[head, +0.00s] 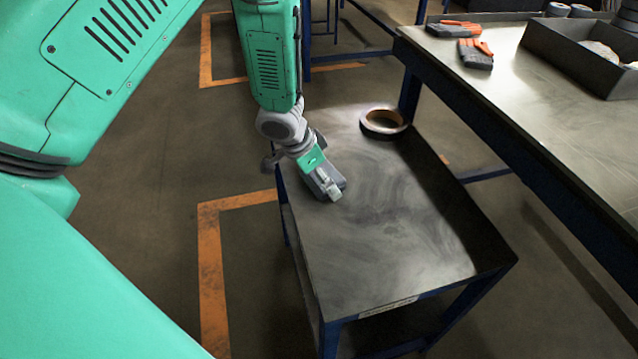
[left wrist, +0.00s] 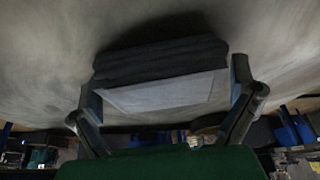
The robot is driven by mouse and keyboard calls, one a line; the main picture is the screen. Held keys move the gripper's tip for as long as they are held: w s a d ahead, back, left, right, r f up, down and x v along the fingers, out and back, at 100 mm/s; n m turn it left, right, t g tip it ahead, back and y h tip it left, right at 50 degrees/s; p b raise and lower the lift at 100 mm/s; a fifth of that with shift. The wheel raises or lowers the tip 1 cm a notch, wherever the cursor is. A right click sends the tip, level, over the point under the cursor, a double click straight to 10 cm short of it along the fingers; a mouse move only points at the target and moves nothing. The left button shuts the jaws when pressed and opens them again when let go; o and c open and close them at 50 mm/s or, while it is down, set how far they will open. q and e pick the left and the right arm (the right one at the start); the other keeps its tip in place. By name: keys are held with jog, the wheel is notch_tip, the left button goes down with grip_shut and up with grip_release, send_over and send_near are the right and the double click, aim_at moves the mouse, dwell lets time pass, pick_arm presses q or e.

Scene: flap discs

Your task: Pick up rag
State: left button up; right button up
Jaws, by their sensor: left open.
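The left wrist view shows what looks like the rag (left wrist: 160,62), a dark grey folded stack with a pale, flat front face, lying on the grey metal surface. My left gripper (left wrist: 168,97) is open, with one finger at each side of the stack. Whether the fingers touch it cannot be told. In the head view my left gripper (head: 328,186) is low over the left part of the small metal-topped table (head: 390,235), pointing down, and the rag is mostly hidden or hard to tell from the gripper there. My right gripper is not in view.
A round ring-shaped object (head: 384,121) lies at the table's far edge. A larger workbench (head: 560,120) at right holds orange-and-grey gloves (head: 474,52) and a dark tray (head: 580,58). The table's front half is clear.

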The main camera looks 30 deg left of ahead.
pick_arm(q)
jog(key=shift+d+r, duration=0.2)
jog(key=shift+d, duration=0.4)
jog(key=c, duration=0.5)
jog(key=shift+c, duration=1.4)
jog(key=shift+s+a+f, duration=0.15)
jog(key=shift+a, duration=0.4)
notch_tip(320, 180, up, 10)
jog(key=p, duration=0.6)
jog(key=shift+d+p, duration=0.15)
jog(key=shift+p, duration=0.15)
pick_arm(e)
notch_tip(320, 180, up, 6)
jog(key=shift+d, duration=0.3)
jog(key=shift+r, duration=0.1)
